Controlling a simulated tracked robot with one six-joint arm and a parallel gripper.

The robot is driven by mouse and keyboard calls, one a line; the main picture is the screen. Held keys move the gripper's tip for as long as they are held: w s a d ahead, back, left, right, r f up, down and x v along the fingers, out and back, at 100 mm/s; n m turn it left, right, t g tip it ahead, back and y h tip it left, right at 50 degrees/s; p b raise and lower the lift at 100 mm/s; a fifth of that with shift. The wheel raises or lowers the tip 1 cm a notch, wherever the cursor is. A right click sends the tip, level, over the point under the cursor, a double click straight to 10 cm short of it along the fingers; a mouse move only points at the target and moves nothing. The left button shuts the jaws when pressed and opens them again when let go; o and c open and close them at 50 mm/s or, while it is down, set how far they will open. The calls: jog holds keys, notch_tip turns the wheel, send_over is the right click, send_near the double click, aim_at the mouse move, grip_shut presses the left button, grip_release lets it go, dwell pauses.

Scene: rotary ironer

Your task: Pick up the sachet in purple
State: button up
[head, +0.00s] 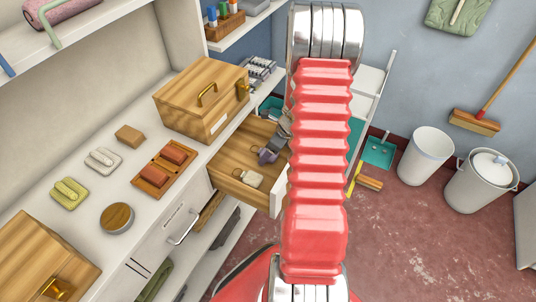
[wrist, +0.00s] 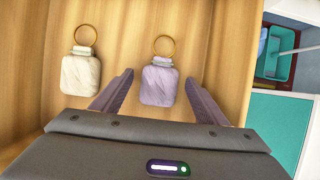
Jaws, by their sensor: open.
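The purple sachet (wrist: 159,85) lies in an open wooden drawer (head: 236,156), its brass ring pointing away from my gripper in the wrist view. It also shows in the head view (head: 268,154), partly covered by my gripper. My gripper (wrist: 158,83) is open, with one finger on each side of the purple sachet and a gap visible on both sides. A cream sachet (wrist: 81,74) with its own brass ring lies to the left of it, outside the fingers. The cream sachet also shows in the head view (head: 248,178).
The drawer's front panel (head: 277,196) and side walls bound the space around the sachets. A wooden box (head: 203,98) with a brass handle stands on the white counter beside the drawer. A teal dustpan (head: 379,151) and white bins (head: 426,155) are on the floor at right.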

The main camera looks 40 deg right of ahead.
jog(key=shift+c, duration=0.2)
jog(key=c, duration=1.1)
jog(key=shift+r, duration=0.1)
notch_tip(320, 180, up, 10)
dwell(0.6)
